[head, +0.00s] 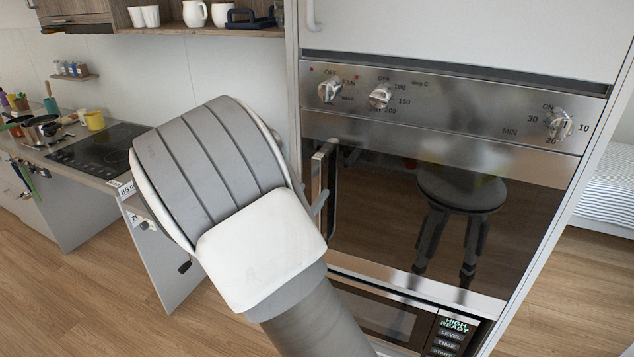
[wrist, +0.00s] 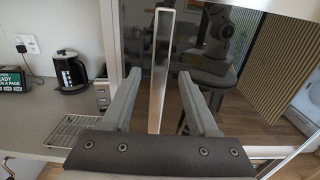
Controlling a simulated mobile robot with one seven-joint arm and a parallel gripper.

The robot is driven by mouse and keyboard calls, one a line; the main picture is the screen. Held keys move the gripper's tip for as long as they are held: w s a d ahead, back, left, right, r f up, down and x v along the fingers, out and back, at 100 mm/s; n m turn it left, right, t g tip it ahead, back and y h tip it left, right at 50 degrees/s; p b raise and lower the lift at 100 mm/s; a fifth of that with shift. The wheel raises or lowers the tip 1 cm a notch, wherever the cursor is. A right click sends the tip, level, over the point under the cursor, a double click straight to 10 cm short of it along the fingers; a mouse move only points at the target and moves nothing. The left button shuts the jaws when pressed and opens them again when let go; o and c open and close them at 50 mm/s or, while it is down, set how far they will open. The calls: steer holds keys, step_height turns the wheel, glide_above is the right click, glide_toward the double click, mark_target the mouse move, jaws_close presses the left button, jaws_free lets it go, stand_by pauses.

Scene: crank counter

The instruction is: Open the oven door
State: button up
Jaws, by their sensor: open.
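The oven door (head: 385,215) is a dark glass panel with steel strips above and below, and it looks shut. Its upright bar handle (head: 330,165) is on the left side of the door. In the wrist view the handle (wrist: 158,85) stands between the two fingers of my gripper (wrist: 160,74). The gripper is open, with one finger on each side of the bar and gaps visible on both sides. In the head view my arm's white and grey wrist hides most of the gripper and part of the handle.
A control panel with several knobs (head: 561,125) lies above the door, and a microwave (head: 385,318) below. At left are a low open door (head: 165,260) and a counter with a black hob (head: 100,150).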

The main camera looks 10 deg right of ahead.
mark_target(316, 187)
steer(key=shift+x, duration=2.15)
steer(key=shift+c, duration=0.3)
jaws_close()
